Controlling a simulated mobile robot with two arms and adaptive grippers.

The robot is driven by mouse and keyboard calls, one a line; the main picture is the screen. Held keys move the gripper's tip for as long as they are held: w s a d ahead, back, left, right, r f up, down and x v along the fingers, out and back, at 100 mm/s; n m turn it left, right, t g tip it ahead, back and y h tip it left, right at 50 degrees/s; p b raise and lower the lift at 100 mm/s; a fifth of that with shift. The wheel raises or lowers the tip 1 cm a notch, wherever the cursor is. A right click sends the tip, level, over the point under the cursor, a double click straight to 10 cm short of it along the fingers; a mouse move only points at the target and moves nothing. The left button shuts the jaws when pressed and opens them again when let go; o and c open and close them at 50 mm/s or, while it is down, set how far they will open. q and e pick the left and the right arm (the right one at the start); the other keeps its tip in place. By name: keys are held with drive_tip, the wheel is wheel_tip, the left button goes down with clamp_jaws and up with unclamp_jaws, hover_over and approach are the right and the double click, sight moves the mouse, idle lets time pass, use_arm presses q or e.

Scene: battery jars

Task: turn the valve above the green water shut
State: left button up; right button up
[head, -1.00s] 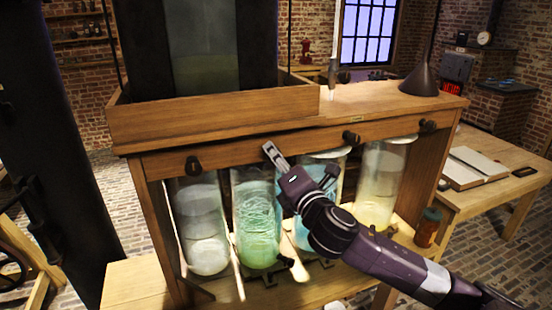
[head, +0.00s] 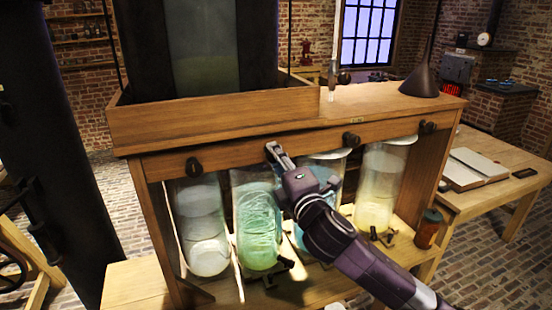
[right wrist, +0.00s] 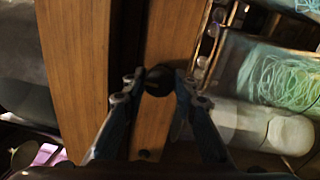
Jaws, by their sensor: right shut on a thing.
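The jar of green water (head: 257,228) stands second from the left under the wooden bench rail; it also shows in the right wrist view (right wrist: 280,75). My right gripper (head: 275,152) is at the rail just above this jar. In the right wrist view, the right gripper's fingertips (right wrist: 158,82) are closed on both sides of a round black valve knob (right wrist: 158,80) on the wooden rail. In the head view the gripper hides this valve. The knob's turn angle cannot be told. My left gripper is not in view.
Other black valves sit on the rail at the left (head: 194,166), right of my gripper (head: 351,139) and far right (head: 428,127). A milky jar (head: 203,230) and a yellow jar (head: 378,190) flank the middle ones. A small brown jar (head: 427,230) stands at the right.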

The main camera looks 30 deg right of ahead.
drive_tip(key=o, duration=1.2)
drive_tip(key=shift+c, duration=0.2)
drive_tip(key=v, duration=0.7)
drive_tip(key=shift+s, duration=0.25)
drive_tip(key=shift+f, duration=0.1)
